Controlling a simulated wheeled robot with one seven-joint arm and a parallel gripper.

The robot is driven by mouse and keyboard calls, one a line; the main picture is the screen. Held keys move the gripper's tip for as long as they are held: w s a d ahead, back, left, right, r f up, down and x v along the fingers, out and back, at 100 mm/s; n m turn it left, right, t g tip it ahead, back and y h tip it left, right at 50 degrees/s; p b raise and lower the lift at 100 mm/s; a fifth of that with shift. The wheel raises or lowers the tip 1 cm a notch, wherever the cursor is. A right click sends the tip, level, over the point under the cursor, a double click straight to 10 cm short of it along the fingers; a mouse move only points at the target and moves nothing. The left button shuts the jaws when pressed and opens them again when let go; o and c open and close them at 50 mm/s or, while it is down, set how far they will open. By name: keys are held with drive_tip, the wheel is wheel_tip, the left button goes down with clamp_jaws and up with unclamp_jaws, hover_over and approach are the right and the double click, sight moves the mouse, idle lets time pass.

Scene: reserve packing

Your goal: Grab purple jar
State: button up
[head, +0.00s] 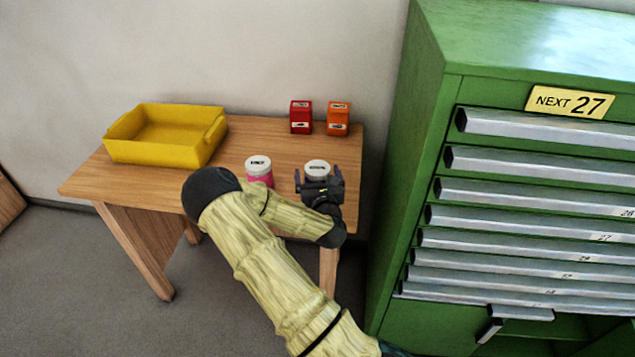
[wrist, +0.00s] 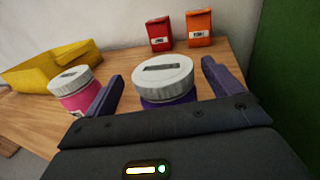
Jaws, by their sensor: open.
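The purple jar (wrist: 167,98) with a white lid stands upright on the wooden table, between the two open fingers of my gripper in the wrist view. In the head view its white lid (head: 317,168) shows just beyond the gripper, and most of its body is hidden. My gripper (head: 320,182) is open and low over the right front part of the table. In the wrist view the fingers (wrist: 160,85) reach along both sides of the jar, with visible gaps. I cannot tell how far down the jar they sit.
A pink jar (head: 259,171) with a white lid stands close to the left finger. A red box (head: 300,117) and an orange box (head: 338,118) stand behind. A yellow tray (head: 160,150) is at the table's left. A green drawer cabinet (head: 420,170) stands close on the right.

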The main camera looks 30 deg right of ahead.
sight(316, 162)
drive_tip(key=x, duration=0.3)
drive_tip(key=shift+w+d+p, duration=0.15)
drive_tip(key=shift+d+p, duration=0.05)
drive_tip(key=shift+p, duration=0.1)
drive_tip(key=shift+c, duration=0.2)
drive_tip(key=c, duration=1.3)
drive_tip(key=shift+r, duration=0.15)
wheel_tip(316, 162, up, 10)
drive_tip(key=shift+f, duration=0.1)
